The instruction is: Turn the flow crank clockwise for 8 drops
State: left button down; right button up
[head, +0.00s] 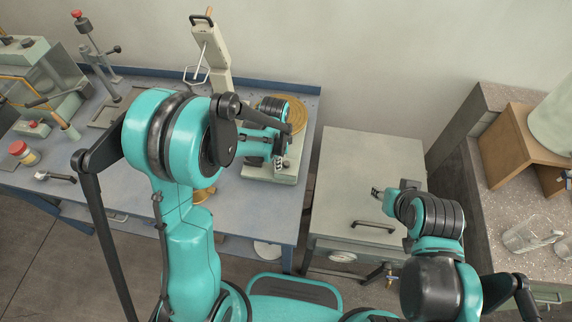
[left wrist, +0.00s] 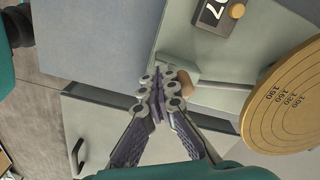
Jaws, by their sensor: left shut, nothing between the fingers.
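A grey apparatus (head: 272,172) with a large brass dial (head: 292,110) stands at the right end of the blue bench. In the left wrist view the dial (left wrist: 288,105), marked with numbers, is at the right. A metal rod (left wrist: 222,86) reaches from near the dial to a brown knob (left wrist: 186,87), which looks like the crank handle. My left gripper (left wrist: 160,82) is shut and empty, its fingertips right beside the knob; I cannot tell whether they touch. In the head view my left gripper (head: 279,160) is over the apparatus, partly hidden by my arm. My right gripper (head: 377,193) is small, above the grey cabinet.
A black display (left wrist: 213,12) with rotated digits and a brass knob (left wrist: 237,10) sit on the apparatus. A grey cabinet (head: 350,160) with a handle stands right of the blue bench (head: 120,200). Glassware (head: 530,235) is on the right counter. A stand (head: 97,60) is at the left.

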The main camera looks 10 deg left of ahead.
pick_arm(q)
jog(key=shift+w+a, duration=0.25)
jog(key=shift+w, duration=0.35)
jog(key=shift+w+a, duration=0.2)
jog(key=shift+w, duration=0.35)
jog(key=shift+w+d, duration=0.1)
jog(key=shift+w, duration=0.6)
jog(key=shift+w+d, duration=0.3)
jog(key=shift+w, duration=0.15)
